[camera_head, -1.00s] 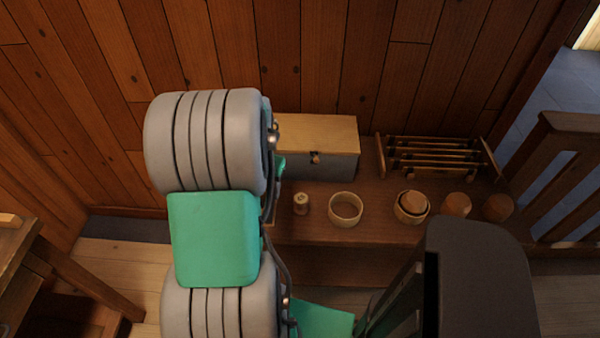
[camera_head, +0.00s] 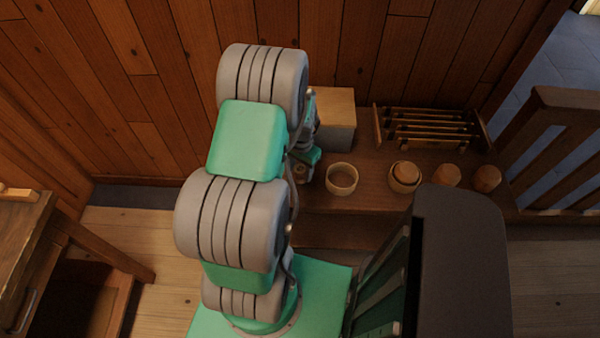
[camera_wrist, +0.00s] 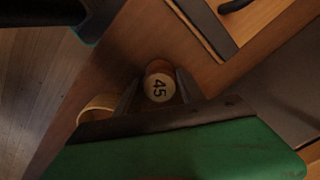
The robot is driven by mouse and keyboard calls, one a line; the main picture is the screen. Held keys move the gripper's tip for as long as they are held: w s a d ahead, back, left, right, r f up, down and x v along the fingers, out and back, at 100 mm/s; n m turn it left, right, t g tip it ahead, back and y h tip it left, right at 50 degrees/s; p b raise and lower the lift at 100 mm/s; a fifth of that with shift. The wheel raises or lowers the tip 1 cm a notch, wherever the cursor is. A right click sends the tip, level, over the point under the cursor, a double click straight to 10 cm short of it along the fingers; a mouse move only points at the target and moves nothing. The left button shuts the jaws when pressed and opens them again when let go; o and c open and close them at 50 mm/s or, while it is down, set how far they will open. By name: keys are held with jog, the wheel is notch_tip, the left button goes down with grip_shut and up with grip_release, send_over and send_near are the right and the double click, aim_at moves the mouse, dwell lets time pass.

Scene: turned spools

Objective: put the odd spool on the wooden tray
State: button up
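A small spool (camera_wrist: 159,86) with a pale round end marked "45" stands on the brown bench top in the wrist view. My gripper (camera_wrist: 159,76) is open, with one finger on each side of the spool and a narrow gap showing on both sides. I cannot tell how far down the fingers reach beside it. In the head view my arm largely hides the gripper and the spool. I cannot make out a wooden tray for certain. A light wooden edge shows on the cabinet (camera_head: 40,215) at the left.
A pale round bowl (camera_head: 341,181) stands just right of the gripper. Further right are a nested pot (camera_head: 404,180), two brown round pots (camera_head: 446,176) and a slatted rack (camera_head: 430,130). A box with a wooden lid (camera_head: 335,108) stands behind, partly hidden by my arm.

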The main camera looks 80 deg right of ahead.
grip_shut()
jog(key=shift+r, duration=0.15)
